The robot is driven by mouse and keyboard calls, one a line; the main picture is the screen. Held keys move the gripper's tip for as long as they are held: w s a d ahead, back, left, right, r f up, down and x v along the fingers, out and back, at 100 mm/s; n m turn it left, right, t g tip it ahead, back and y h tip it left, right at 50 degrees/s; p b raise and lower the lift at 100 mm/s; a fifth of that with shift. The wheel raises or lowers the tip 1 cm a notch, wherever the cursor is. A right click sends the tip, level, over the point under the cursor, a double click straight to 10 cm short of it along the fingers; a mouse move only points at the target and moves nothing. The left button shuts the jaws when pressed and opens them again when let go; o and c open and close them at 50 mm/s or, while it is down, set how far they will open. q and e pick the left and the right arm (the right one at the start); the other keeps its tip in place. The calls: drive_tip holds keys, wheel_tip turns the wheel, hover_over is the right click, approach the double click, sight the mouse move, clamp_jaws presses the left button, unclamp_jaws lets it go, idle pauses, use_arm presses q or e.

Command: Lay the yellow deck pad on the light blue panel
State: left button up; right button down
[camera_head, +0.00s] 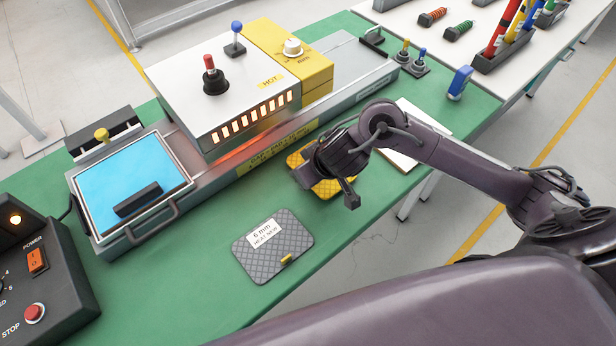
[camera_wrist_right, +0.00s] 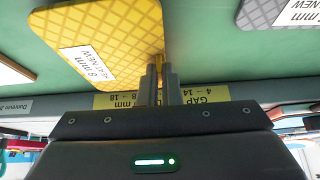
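The yellow deck pad (camera_head: 325,187) lies on the green table beside the heater, partly hidden by my right gripper (camera_head: 336,178). In the right wrist view the pad (camera_wrist_right: 100,35) shows a white 8 mm label. There my right gripper's fingers (camera_wrist_right: 161,70) are close together, one on each side of the pad's small yellow tab, and look shut on it. I cannot tell whether the pad is lifted. The light blue panel (camera_head: 115,170) lies in a metal tray at the left end of the machine, with a black bar on it. My left gripper is not in view.
A grey 6 mm pad (camera_head: 270,260) lies in front on the table. A control box (camera_head: 45,275) is at lower left. Green table (camera_head: 170,280) is clear between them.

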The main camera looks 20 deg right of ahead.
drive_tip(key=shift+f, duration=0.5)
drive_tip(key=shift+f, duration=0.1)
drive_tip(key=c, duration=2)
unclamp_jaws()
drive_tip(key=shift+c, duration=0.2)
drive_tip(key=o, duration=0.4)
